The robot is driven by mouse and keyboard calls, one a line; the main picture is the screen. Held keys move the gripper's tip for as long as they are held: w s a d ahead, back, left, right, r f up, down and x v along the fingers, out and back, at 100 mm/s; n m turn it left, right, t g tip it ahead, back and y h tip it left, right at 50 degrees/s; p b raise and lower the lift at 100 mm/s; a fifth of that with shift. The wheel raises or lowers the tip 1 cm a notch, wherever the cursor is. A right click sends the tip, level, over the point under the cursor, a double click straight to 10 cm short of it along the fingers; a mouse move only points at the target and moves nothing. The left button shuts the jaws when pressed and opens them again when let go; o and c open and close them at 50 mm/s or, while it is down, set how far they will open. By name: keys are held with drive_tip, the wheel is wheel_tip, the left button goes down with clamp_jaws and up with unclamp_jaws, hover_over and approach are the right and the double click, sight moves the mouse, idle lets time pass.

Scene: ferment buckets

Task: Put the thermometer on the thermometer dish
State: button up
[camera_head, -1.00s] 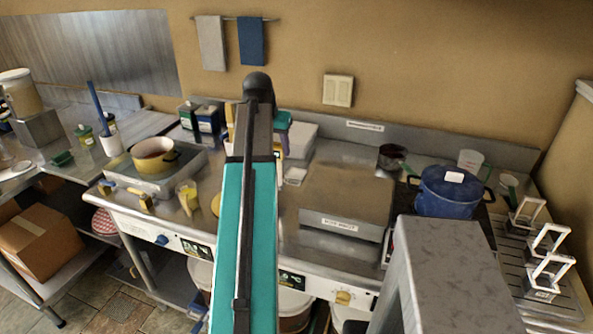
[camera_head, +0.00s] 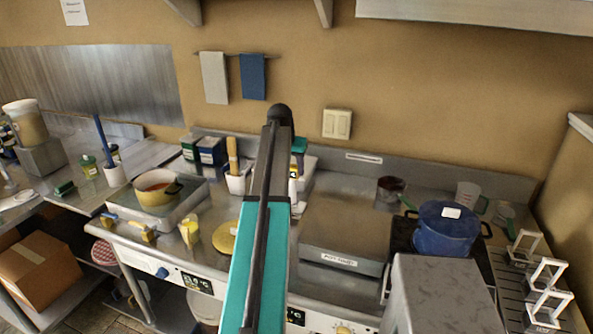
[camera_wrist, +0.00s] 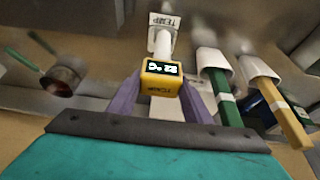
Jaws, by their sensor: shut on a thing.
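The thermometer (camera_wrist: 161,78) has a yellow head with a lit display that appears to read 82 °C, and a white stem. In the wrist view my gripper (camera_wrist: 159,88) has its purple fingers shut on either side of the yellow head. The stem points toward a small white piece marked TEMP (camera_wrist: 163,20), which looks like the thermometer dish. I cannot tell whether the stem touches it. In the head view a white bit of the thermometer (camera_head: 293,190) shows beside my arm, which hides the fingers and most of the dish area.
A white holder with a wooden handle (camera_head: 236,183) stands left of my arm. A yellow disc (camera_head: 225,237) lies nearer the front edge. A steel box (camera_head: 345,230), a small dark-red pan (camera_head: 390,193) and a blue pot (camera_head: 445,232) are to the right.

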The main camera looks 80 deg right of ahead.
drive_tip(key=shift+s+d+f+p, duration=0.1)
drive_tip(key=shift+s+d+p, duration=0.1)
drive_tip(key=shift+d, duration=0.5)
drive_tip(key=shift+s+d+p, duration=0.15)
drive_tip(key=shift+d, duration=0.65)
drive_tip(key=shift+p+x, duration=1.15)
drive_tip(key=shift+x, duration=0.8)
drive_tip(key=shift+f, duration=0.15)
drive_tip(key=o, duration=1.6)
drive_tip(key=shift+a, duration=0.25)
drive_tip(key=shift+b+v, duration=1.7)
drive_tip(key=shift+v, duration=4.45)
